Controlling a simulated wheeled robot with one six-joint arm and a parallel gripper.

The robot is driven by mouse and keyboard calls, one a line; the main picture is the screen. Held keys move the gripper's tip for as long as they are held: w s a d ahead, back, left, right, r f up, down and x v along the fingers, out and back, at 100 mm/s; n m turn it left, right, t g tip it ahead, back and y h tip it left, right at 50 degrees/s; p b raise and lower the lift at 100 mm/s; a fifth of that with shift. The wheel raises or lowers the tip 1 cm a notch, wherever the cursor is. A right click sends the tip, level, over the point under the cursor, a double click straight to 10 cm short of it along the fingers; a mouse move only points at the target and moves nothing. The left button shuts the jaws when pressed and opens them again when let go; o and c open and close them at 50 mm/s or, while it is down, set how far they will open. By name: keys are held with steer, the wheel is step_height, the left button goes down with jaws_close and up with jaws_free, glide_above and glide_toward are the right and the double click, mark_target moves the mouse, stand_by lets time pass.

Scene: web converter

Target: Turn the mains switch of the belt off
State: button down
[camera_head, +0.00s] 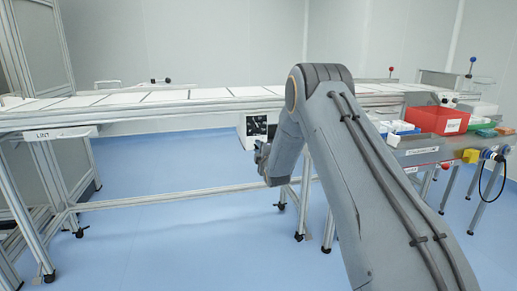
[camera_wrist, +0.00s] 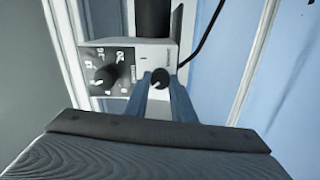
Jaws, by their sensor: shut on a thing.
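The belt's control box (camera_wrist: 140,58) is a pale box with a dark-faced dial (camera_wrist: 105,77) at its left, marked with a ring of pale signs. The mains switch (camera_wrist: 160,77), a small round black knob, is at the box's right side in the wrist view. My gripper (camera_wrist: 161,88) is shut on this knob, one finger on each side. In the head view the box (camera_head: 250,138) hangs under the belt (camera_head: 150,98), partly hidden by my arm. My fingers and the knob are hidden there. I cannot read the knob's position.
A black cable (camera_wrist: 208,38) runs up at the right of the box. Metal frame legs (camera_head: 305,195) stand below the belt. A side table at the right carries a red bin (camera_head: 436,120) and small boxes. The blue floor (camera_head: 160,240) is clear.

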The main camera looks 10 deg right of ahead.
steer(key=shift+n, duration=0.6)
steer(key=c, duration=1.5)
jaws_free()
steer(key=s+p, duration=0.1)
steer(key=s, duration=0.7)
steer(key=shift+d+p, duration=0.1)
steer(key=shift+p, duration=0.25)
